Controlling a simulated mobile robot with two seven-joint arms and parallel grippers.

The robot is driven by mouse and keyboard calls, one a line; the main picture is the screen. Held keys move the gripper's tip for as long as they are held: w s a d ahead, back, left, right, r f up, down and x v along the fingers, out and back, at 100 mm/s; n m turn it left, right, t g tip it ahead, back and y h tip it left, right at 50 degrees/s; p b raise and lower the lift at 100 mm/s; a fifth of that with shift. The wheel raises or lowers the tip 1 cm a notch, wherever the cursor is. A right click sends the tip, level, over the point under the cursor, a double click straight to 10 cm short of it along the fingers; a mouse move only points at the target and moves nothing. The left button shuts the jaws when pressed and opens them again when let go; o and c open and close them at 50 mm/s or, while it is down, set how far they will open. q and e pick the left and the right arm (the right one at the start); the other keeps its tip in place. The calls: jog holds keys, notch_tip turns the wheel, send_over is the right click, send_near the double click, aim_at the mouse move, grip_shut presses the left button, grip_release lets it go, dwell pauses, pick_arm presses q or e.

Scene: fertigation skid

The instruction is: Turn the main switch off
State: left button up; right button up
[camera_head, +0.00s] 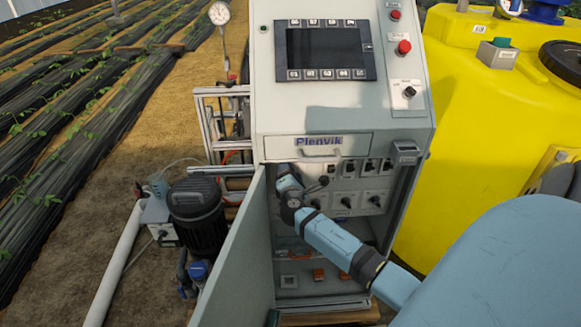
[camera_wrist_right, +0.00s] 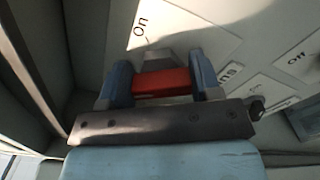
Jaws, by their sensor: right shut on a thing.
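The red handle of the main switch (camera_wrist_right: 160,81) sits between the two fingers of my right gripper (camera_wrist_right: 161,72) in the right wrist view. The fingers are shut on it. The handle lies roughly crosswise in that picture, on a pale plate (camera_wrist_right: 190,35) with the word "On" at its upper left. In the head view my right arm reaches into the open lower compartment of the grey cabinet (camera_head: 283,116), at its upper left. The switch and the fingertips are hidden there. My left gripper is not in view.
The cabinet door (camera_head: 240,262) stands open on the left. Several dark rotary knobs (camera_head: 345,201) are on the panel right of my wrist. A black pump (camera_head: 196,210) stands left of the door; a yellow tank (camera_head: 475,110) stands on the right.

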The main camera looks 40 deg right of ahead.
jog(key=shift+n+p, duration=0.5)
jog(key=shift+n, duration=0.6)
jog(key=o, duration=0.9)
jog(key=shift+o, duration=0.2)
jog(key=shift+s+a, duration=0.1)
jog(key=b+v, duration=0.1)
jog(key=v, duration=1.2)
jog(key=shift+s+a+b, duration=0.2)
jog(key=shift+b, duration=0.15)
